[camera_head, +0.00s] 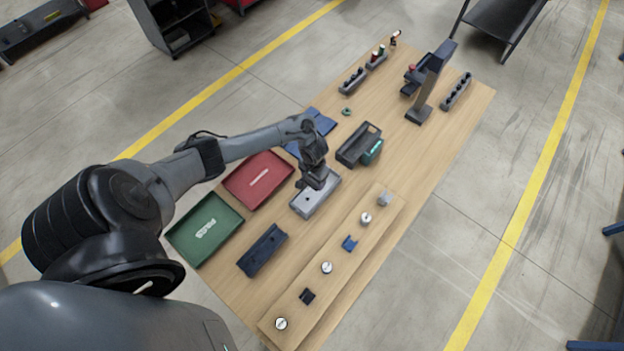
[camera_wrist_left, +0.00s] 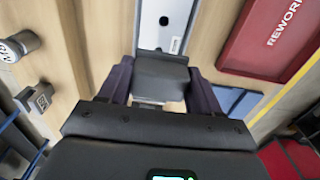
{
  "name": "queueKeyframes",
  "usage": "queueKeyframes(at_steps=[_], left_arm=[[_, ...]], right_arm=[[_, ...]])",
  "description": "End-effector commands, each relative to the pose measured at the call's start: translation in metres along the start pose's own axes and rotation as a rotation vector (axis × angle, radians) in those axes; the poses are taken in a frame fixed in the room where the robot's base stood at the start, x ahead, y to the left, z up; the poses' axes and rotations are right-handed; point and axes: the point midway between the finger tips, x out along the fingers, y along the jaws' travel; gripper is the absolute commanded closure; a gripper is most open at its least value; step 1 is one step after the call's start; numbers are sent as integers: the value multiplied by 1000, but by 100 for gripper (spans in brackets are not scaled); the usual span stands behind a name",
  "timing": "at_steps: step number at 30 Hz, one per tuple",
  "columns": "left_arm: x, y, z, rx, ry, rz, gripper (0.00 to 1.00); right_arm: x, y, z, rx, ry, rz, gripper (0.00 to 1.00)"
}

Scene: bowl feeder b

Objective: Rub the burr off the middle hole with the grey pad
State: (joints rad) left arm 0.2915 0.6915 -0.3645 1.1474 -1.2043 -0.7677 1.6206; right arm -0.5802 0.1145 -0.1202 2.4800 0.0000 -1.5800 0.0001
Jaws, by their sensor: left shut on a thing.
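The grey plate (camera_head: 303,208) lies on the wooden table, under my left gripper (camera_head: 318,184). In the left wrist view the plate (camera_wrist_left: 183,22) runs upward from the gripper, with a dark hole (camera_wrist_left: 164,20) and a small white label on it. My left gripper (camera_wrist_left: 160,85) is shut on a dark grey block-shaped pad (camera_wrist_left: 162,72), one finger on each side. The pad is over the near part of the plate; I cannot tell whether it touches. The middle hole cannot be made out for certain, and no burr can be made out. My right gripper is not in view.
A red tray (camera_head: 236,190) and a green tray (camera_head: 185,245) stand to the left. A dark blue block (camera_head: 262,250) lies nearer. A wooden strip (camera_head: 305,318) with knobs and small parts runs along the right. A grey bin (camera_head: 347,156) and a stand (camera_head: 430,82) are farther back.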

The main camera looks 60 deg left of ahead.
Motion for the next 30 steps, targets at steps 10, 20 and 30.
queueKeyframes(at_steps=[10, 20, 30], left_arm=[[-10, 0, -1, -1, 2, 1, 77], [-43, -1, -1, 0, 3, -1, 77], [-60, 0, 0, 0, 0, 0, 77]], right_arm=[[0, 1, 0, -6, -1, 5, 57], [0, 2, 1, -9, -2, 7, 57], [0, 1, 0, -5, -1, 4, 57]])
